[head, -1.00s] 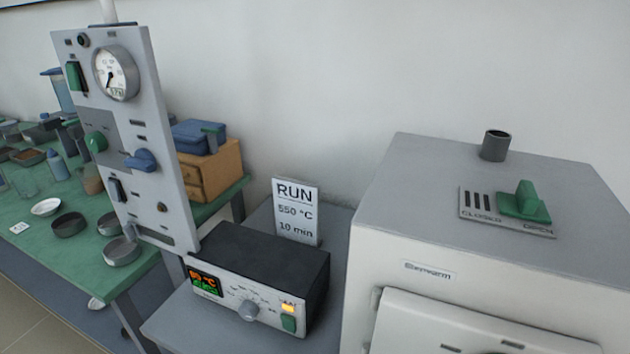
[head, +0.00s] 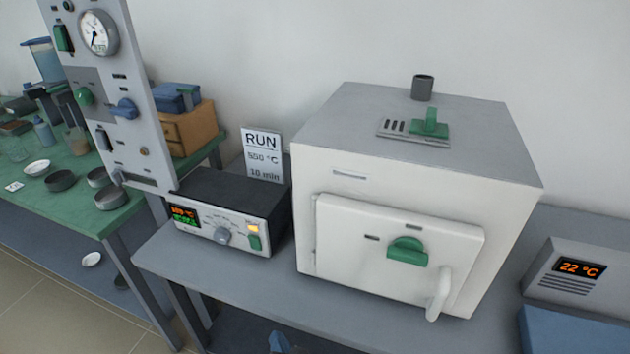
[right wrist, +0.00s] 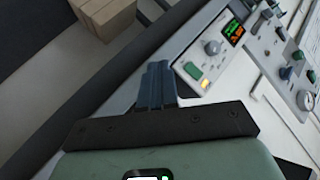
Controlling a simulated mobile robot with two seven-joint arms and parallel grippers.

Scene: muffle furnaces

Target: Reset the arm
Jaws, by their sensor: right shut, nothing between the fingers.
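My right gripper shows only as blue fingertips (head: 279,343) at the bottom edge of the head view, in front of the bench. In the right wrist view its blue fingers (right wrist: 157,86) are together, with nothing held between them. They point towards the controller box (right wrist: 205,62) beyond. My left gripper is in neither current view. The white furnace (head: 400,180) stands on the bench with its door (head: 350,235) shut. The controller (head: 220,222) stands left of it with a lit display and a lit yellow lamp.
A RUN card (head: 262,155) stands behind the controller. The tall gauge panel (head: 105,80) is at left, beside the green table (head: 75,215). A unit reading 22 °C (head: 575,268) is at right. The grey bench (head: 235,290) has a clear front strip.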

